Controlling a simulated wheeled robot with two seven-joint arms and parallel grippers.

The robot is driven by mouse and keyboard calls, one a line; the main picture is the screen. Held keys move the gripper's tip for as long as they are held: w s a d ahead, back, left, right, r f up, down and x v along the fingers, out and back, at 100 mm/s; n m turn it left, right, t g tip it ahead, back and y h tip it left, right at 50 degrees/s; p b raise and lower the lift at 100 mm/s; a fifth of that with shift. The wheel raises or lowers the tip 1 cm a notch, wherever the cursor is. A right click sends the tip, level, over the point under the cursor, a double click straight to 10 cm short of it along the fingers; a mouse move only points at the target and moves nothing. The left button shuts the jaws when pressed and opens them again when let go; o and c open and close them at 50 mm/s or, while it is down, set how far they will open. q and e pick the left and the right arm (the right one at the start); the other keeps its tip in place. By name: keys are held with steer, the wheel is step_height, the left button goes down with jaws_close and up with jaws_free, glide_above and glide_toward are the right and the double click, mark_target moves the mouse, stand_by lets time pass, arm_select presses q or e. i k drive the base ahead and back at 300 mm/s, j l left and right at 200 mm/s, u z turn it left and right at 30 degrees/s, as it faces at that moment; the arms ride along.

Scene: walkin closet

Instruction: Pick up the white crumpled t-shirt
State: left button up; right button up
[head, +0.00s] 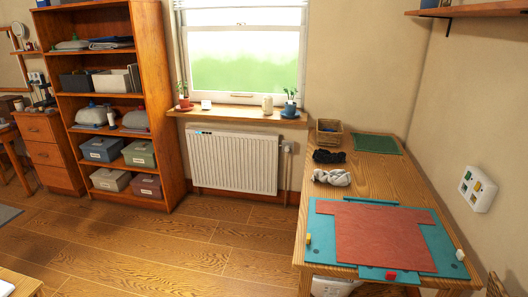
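A white crumpled t-shirt (332,177) lies bunched on the wooden table at the right, near the table's left edge. A black crumpled cloth (329,156) lies just behind it, close to it. A flat red t-shirt-shaped piece (385,236) is spread on a teal mat (322,246) in front of it. Neither of my grippers shows in the head view.
The wooden table (378,182) also holds a wicker basket (329,133) and a dark green mat (377,144) at the back. Small yellow and red blocks sit on the teal mat. A shelf unit (153,50) and a radiator (233,162) stand along the back. The wooden floor between is clear.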

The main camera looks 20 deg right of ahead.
mark_target(336, 177)
steer(key=i+j+z, duration=0.15)
steer(key=i+z, duration=0.35)
steer(key=i+j+z, duration=0.35)
steer(key=i+z, duration=0.15)
steer(key=i+j+z, duration=0.5)
